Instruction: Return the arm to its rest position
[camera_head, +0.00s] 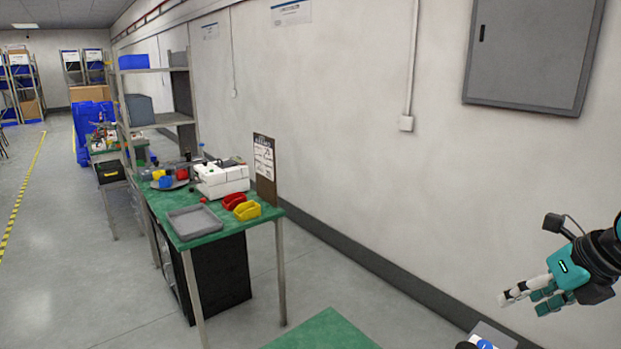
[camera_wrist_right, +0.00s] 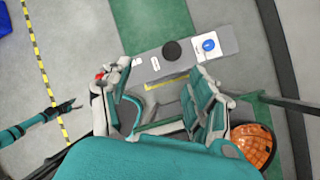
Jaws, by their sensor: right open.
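My right gripper (camera_head: 530,297) is at the right edge of the head view, raised in front of the bare wall. It is open, and nothing shows between its fingers. In the right wrist view its fingers (camera_wrist_right: 155,98) are spread apart above a grey panel. My left arm shows at the left of the right wrist view, with its gripper (camera_wrist_right: 66,107) out over the floor. It is too small there to tell whether it is open or shut.
The grey panel (camera_wrist_right: 228,41) has a black round part and a blue button. A green table top (camera_head: 322,332) is at the bottom. A green workbench (camera_head: 205,240) bears a grey tray (camera_head: 195,221) and red and yellow bins. A wall cabinet (camera_head: 535,55) hangs upper right. Floor at left is clear.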

